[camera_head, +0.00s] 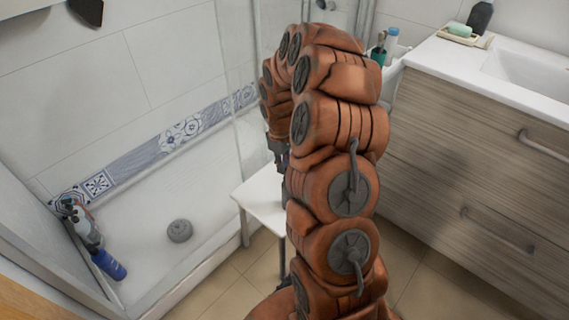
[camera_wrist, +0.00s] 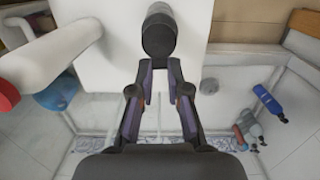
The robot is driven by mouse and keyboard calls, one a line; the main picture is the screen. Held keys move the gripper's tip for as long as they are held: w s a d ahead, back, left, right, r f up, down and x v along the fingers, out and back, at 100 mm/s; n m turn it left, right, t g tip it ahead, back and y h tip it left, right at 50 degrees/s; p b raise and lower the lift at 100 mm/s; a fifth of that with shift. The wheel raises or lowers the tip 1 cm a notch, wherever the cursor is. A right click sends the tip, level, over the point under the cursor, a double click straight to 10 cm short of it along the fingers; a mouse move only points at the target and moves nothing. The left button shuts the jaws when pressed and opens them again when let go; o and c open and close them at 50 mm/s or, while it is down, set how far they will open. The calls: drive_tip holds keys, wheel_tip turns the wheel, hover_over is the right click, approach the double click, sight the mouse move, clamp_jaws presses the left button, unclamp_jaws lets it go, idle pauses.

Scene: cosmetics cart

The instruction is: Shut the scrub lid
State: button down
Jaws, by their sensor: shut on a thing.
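The scrub container, a dark round-topped piece (camera_wrist: 158,38) with a paler grey end, shows at the top middle of the wrist view, over a white surface (camera_wrist: 112,50). I cannot tell its lid from its body or whether the lid is open. My gripper (camera_wrist: 160,75) reaches up to it, its two fingertips close together at the dark piece's near edge, shut on it. The exact contact is hard to see. In the head view my gripper (camera_head: 279,150) is mostly hidden behind my arm, above a white stool-like top (camera_head: 264,197); the scrub does not show there.
A white cylinder (camera_wrist: 45,55) with a red end and a blue round thing (camera_wrist: 57,92) are left in the wrist view. The shower tray (camera_head: 150,245) holds bottles (camera_head: 108,264) and a drain (camera_head: 180,231). A wooden vanity (camera_head: 480,150) stands at the right.

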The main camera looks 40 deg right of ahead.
drive_tip(key=shift+w+a+f+g+h+p, duration=0.1)
drive_tip(key=shift+w+f+g+h+p, duration=0.25)
drive_tip(key=shift+g, duration=0.7)
drive_tip(key=shift+w+a+f+g+h+p, duration=0.15)
drive_tip(key=shift+w+f+g+p, duration=0.25)
drive_tip(key=shift+g+p, duration=0.5)
drive_tip(key=shift+w+f+g+h+p, duration=0.3)
drive_tip(key=shift+f+g, duration=0.1)
drive_tip(key=shift+g, duration=0.85)
drive_tip(key=shift+f, duration=0.1)
drive_tip(key=c, duration=0.8)
unclamp_jaws()
drive_tip(key=shift+c, duration=0.2)
wheel_tip(320, 180, up, 10)
drive_tip(key=shift+c, duration=0.4)
